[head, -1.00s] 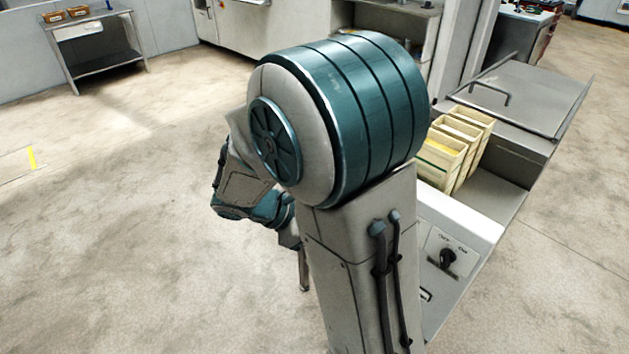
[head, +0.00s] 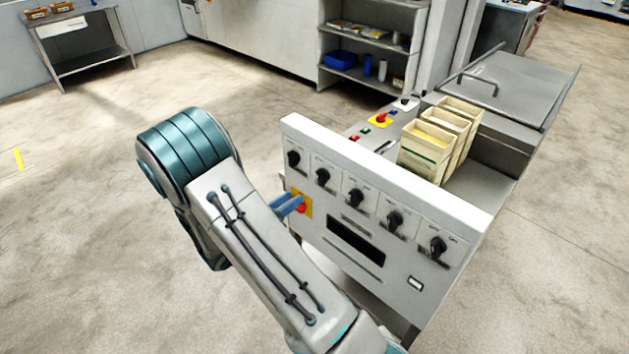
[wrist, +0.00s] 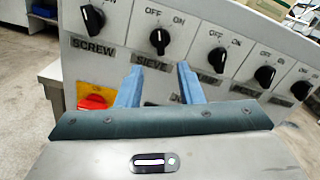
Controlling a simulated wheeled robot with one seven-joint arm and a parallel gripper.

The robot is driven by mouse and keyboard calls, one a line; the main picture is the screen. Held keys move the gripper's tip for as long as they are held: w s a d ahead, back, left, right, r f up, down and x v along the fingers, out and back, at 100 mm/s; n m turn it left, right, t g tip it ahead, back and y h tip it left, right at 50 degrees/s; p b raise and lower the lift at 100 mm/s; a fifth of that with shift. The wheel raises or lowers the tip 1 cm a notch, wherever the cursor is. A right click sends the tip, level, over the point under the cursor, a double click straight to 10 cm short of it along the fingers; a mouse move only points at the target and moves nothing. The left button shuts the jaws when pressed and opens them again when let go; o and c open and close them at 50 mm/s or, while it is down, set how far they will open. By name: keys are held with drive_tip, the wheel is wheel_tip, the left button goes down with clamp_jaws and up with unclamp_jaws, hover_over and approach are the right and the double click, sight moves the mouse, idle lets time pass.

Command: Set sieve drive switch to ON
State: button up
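The sieve drive switch is a black rotary knob (wrist: 160,40) above the SIEVE label, with OFF printed upper left and ON upper right. Its white mark points up, seemingly leaning toward OFF. In the head view it is the second knob from the left (head: 323,175) on the white panel (head: 375,243). My gripper (wrist: 160,67) is open, its two blue fingers apart with nothing held between them. The fingers point at the panel just below the sieve knob and appear clear of it. In the head view the gripper (head: 288,206) is partly hidden by my arm.
The SCREW knob (wrist: 93,19) is on the left, and another knob (wrist: 217,59) is close on the right. A red emergency stop on a yellow plate (head: 302,205) sits below the knobs, close to my fingers. Cream bins (head: 425,152) stand behind the panel.

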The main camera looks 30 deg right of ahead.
sight(318, 180)
drive_tip(key=p+x, duration=0.2)
drive_tip(key=x, duration=0.7)
drive_tip(key=shift+w+d, duration=0.1)
drive_tip(key=shift+d, duration=0.2)
clamp_jaws()
